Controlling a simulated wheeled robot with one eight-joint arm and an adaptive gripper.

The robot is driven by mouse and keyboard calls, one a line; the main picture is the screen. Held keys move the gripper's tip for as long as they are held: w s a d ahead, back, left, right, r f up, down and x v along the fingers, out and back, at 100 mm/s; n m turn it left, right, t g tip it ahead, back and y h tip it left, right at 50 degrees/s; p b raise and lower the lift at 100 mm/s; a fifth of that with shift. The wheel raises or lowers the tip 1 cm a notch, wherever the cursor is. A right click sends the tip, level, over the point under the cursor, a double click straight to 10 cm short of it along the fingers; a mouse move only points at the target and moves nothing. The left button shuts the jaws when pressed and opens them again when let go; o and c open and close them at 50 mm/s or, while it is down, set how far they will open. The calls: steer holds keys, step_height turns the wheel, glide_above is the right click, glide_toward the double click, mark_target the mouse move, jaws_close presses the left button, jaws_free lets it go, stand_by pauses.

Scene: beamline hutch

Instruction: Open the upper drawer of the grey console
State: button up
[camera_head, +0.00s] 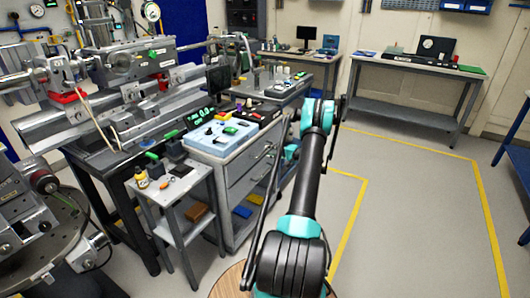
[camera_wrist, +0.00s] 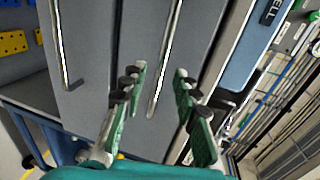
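The grey console (camera_head: 213,168) stands left of my arm in the head view, with a light blue control panel on top. Its upper drawer (camera_head: 243,164) looks shut. In the wrist view the console is turned sideways. The upper drawer's bar handle (camera_wrist: 166,58) runs up the middle, and the lower drawer's handle (camera_wrist: 61,45) is at the left. My gripper (camera_wrist: 160,77) is open, with one green-padded finger on each side of the upper handle in the picture. Contact with the handle cannot be told. In the head view my fingers are not clearly visible.
A small side table (camera_head: 172,185) with bottles and small parts stands left of the console. A workbench (camera_head: 300,62) is behind it, and another bench (camera_head: 410,70) stands along the back wall. Floor marked with yellow lines (camera_head: 430,190) is clear on the right.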

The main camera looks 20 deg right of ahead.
mark_target(265, 150)
steer(key=shift+x, duration=2.05)
jaws_close()
